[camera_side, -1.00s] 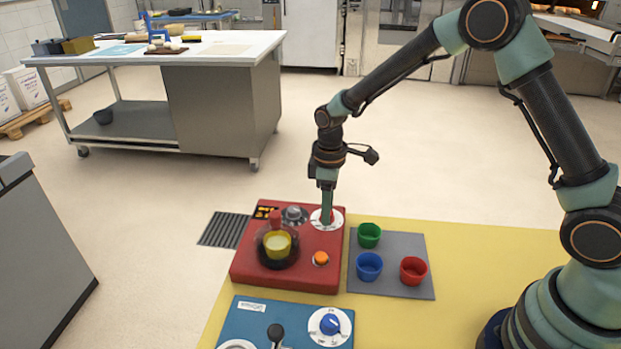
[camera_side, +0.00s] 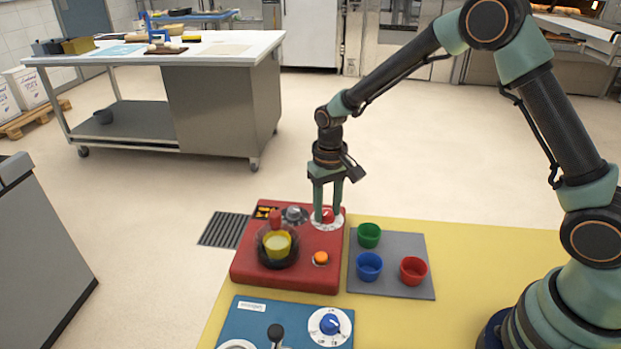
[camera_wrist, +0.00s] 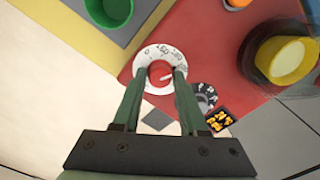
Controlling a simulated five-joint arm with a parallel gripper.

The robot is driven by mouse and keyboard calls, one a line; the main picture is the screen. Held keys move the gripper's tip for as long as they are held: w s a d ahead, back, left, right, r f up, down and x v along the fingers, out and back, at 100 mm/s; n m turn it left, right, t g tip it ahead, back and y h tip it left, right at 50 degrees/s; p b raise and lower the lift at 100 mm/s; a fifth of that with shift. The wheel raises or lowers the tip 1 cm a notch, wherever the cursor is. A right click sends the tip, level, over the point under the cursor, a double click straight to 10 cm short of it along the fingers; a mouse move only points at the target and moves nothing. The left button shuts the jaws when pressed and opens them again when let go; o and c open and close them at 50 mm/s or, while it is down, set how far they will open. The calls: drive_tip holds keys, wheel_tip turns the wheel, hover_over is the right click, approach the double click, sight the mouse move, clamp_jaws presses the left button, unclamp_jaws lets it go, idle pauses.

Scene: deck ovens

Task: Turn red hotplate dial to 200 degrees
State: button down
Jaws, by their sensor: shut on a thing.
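The red hotplate (camera_side: 295,279) sits at the back left of the yellow mat. Its red dial (camera_side: 328,214) has a white numbered ring and is at the hotplate's back right corner. My gripper (camera_side: 328,219) points down over it with one finger on each side, shut on the red knob. In the wrist view, the red knob (camera_wrist: 160,74) shows between the two fingers (camera_wrist: 159,72). Numbers on the white ring (camera_wrist: 157,52) are small and partly hidden by the fingers. I cannot read the dial's setting for sure.
A glass pot with yellow contents (camera_side: 278,244) stands on the hotplate, near an orange button (camera_side: 320,258). Green (camera_side: 369,235), blue (camera_side: 369,267) and red (camera_side: 413,270) cups stand on a grey mat to the right. A blue hotplate (camera_side: 262,308) is in front.

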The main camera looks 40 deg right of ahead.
sight(327, 212)
drive_tip(key=shift+m, duration=0.7)
drive_tip(key=shift+c, duration=2.2)
unclamp_jaws()
drive_tip(key=shift+r, duration=0.1)
wheel_tip(327, 212, up, 12)
